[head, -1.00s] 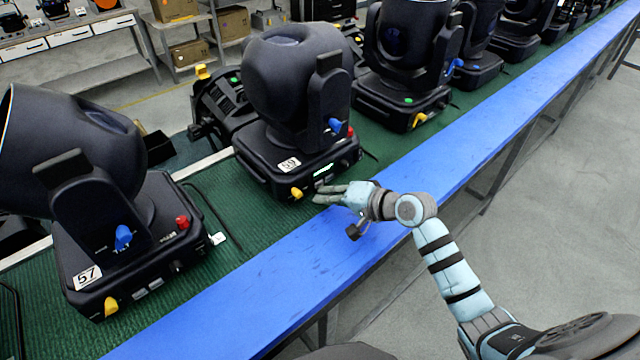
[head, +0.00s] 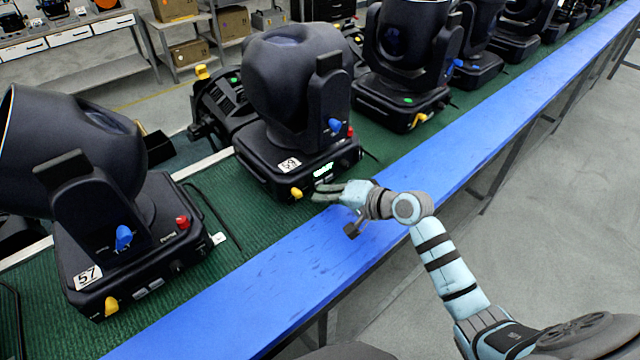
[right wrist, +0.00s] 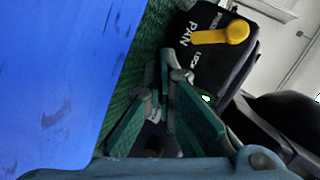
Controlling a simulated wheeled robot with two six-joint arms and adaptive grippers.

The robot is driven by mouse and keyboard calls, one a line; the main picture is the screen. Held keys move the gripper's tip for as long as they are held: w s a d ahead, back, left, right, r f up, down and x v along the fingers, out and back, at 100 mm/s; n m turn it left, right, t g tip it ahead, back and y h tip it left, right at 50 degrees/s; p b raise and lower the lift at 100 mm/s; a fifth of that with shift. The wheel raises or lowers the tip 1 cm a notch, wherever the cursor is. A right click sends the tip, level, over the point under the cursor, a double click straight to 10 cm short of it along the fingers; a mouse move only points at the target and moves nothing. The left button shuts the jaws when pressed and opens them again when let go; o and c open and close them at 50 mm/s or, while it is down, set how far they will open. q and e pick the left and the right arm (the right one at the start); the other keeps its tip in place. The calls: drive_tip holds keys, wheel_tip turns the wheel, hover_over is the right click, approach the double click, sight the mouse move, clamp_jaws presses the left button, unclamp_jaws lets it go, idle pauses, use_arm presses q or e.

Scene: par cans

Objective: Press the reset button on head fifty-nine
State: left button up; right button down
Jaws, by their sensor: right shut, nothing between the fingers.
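Head fifty-nine (head: 295,85) is a black moving-head light standing on the green belt, with a white "59" label (head: 289,165) on its base. In the right wrist view the fingertips (right wrist: 176,72) are close to the base, near the yellow lever (right wrist: 222,35) and "PAN" lettering. The reset button is not distinguishable; contact cannot be told. My left gripper is out of view.
Head fifty-seven (head: 110,210) stands on the belt at the left. More black heads (head: 408,60) line the belt toward the back right. A blue rail (head: 250,305) runs along the belt's near edge. Grey floor (head: 570,200) is open at right.

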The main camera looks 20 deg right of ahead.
drive_tip(key=shift+s+d+p, duration=0.2)
drive_tip(key=shift+s+p, duration=0.2)
drive_tip(key=shift+s, duration=0.25)
